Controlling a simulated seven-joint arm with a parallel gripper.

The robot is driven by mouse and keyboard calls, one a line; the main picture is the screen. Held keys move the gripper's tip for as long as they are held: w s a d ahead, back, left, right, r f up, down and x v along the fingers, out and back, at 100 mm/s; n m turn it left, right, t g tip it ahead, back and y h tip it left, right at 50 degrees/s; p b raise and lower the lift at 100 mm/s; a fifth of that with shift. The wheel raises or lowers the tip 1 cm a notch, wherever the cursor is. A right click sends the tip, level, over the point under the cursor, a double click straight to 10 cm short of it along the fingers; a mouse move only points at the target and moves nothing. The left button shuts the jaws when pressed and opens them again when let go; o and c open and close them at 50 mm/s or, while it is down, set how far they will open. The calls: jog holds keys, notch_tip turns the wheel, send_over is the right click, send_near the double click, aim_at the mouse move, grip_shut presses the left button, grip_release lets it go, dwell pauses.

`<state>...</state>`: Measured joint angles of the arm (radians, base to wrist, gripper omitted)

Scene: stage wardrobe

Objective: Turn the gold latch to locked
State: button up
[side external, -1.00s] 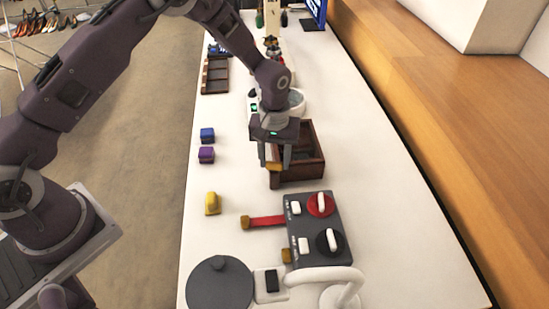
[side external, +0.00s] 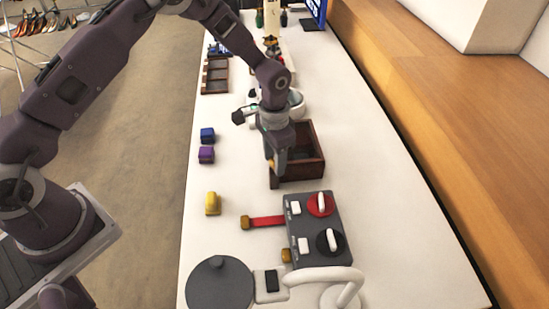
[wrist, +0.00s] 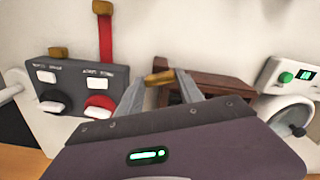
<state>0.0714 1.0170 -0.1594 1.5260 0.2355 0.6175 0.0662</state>
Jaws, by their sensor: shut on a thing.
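The gold latch (wrist: 159,77) is a short bar at the side of a brown wooden box (side external: 316,172). In the wrist view it lies between the two fingertips of my gripper (wrist: 160,81), slightly tilted. My gripper is shut on it. In the side view my gripper (side external: 273,174) points down at the box's left side and hides most of the latch. The box's open top shows a dark inside. I cannot read any lock marking.
A grey panel (side external: 318,232) with red and black knobs stands in front of the box, with a red strap (side external: 266,222) to its left.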

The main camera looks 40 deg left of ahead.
jog(key=shift+m, duration=2.1)
jog(key=o, duration=1.4)
notch_tip(320, 180, up, 7)
jog(key=shift+r, duration=0.1)
